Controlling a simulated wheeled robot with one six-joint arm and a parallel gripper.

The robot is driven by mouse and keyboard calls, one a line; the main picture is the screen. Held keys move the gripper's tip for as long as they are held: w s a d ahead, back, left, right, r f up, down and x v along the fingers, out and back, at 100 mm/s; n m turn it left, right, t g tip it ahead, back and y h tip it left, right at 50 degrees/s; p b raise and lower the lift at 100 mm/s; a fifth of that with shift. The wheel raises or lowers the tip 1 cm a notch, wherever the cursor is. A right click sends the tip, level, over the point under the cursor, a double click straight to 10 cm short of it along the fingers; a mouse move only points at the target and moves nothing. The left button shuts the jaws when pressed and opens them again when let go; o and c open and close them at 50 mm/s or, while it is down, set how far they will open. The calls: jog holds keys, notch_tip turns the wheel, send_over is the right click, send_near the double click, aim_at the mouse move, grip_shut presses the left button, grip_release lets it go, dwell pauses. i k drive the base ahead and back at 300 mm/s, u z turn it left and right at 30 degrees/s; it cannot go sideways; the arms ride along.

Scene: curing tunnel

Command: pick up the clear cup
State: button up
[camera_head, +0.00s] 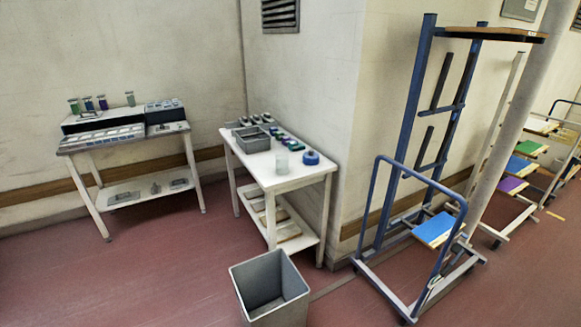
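A clear, slightly greenish cup (282,163) stands upright near the front of the small white table (303,176) in the middle of the view. A blue ring-shaped roll (311,158) lies just right of it. Another pale, see-through vessel (130,99) stands on the back of the bench at the left, beside jars with coloured contents. My gripper is not in view, so its state does not show.
A grey tray (252,139) and several small dark items lie behind the cup. A grey bin (270,290) stands on the floor before the table. A blue-framed trolley (388,190) stands right. Open red floor (130,275) lies front left.

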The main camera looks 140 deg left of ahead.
aim_at(282, 161)
jog(key=u, duration=5.1)
jog(key=k, duration=0.6)
jog(key=u, duration=0.85)
jog(key=k, duration=0.6)
jog(key=u, duration=0.35)
jog(key=i, duration=2)
jog(key=z, duration=0.45)
jog(key=i, duration=2.2)
jog(key=z, duration=0.65)
jog(key=i, duration=1.7)
jog(key=z, duration=0.7)
